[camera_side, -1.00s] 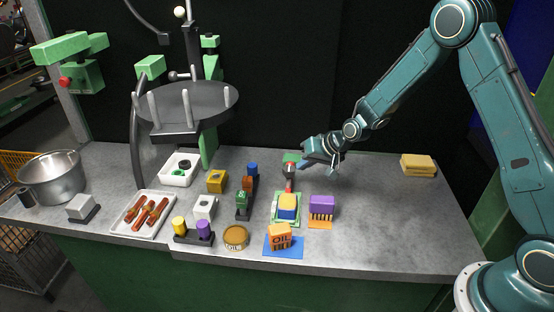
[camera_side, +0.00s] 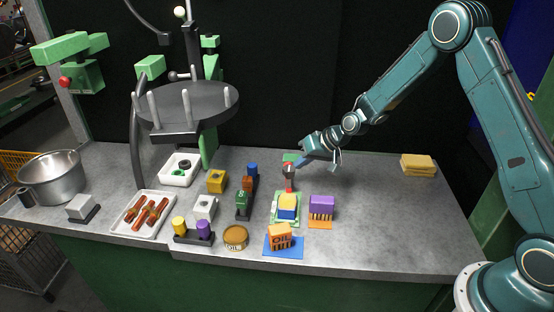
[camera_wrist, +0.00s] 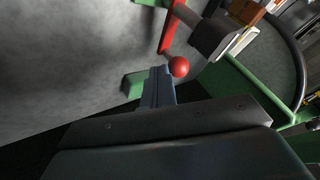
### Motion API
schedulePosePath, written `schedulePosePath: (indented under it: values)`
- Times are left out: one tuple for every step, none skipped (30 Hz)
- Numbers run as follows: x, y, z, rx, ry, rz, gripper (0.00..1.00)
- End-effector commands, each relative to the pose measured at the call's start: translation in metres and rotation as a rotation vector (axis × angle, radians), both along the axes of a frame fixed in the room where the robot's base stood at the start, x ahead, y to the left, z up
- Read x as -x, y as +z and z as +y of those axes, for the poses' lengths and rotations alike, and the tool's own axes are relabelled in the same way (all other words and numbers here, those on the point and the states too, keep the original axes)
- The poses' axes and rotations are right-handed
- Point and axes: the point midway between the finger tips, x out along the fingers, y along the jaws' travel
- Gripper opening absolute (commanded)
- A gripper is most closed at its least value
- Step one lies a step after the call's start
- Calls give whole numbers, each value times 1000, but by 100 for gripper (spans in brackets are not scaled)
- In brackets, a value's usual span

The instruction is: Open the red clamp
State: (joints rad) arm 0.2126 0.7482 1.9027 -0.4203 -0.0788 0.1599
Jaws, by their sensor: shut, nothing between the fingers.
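My gripper (camera_side: 299,163) is shut and empty, just right of the clamp's upper part. In the wrist view the closed fingers (camera_wrist: 159,72) are close to the left side of the red ball. I cannot tell whether they touch it.
An orange and purple block (camera_side: 321,207) stands to the right of the clamp base. A dark holder with coloured blocks (camera_side: 245,202) is to the left.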

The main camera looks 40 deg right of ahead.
Motion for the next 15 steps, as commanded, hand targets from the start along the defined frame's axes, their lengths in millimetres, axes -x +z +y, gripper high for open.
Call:
schedulePosePath:
  values:
    - [-2, 0, 0, -1, 25, -1, 0]
    - [-3, 0, 0, -2, 43, 0, 0]
    - [-5, 0, 0, -1, 70, -1, 0]
    - [-7, 0, 1, -1, 95, -1, 0]
    - [-8, 0, 2, 0, 118, -1, 0]
    - [-11, 0, 3, -1, 155, -2, 0]
    - [-12, -1, 4, -1, 182, -1, 0]
    - [-14, 0, 5, -1, 211, -1, 0]
    - [-16, -1, 6, 0, 248, -1, 0]
    - [-18, -1, 7, 0, 275, -1, 0]
    - [-19, -1, 8, 0, 304, -2, 0]
    - [-21, -1, 9, -1, 340, -1, 0]
    - [-22, -1, 11, 0, 368, -1, 0]
    - [-24, -1, 12, 0, 393, -1, 0]
    - [-26, -1, 13, 0, 428, -1, 0]
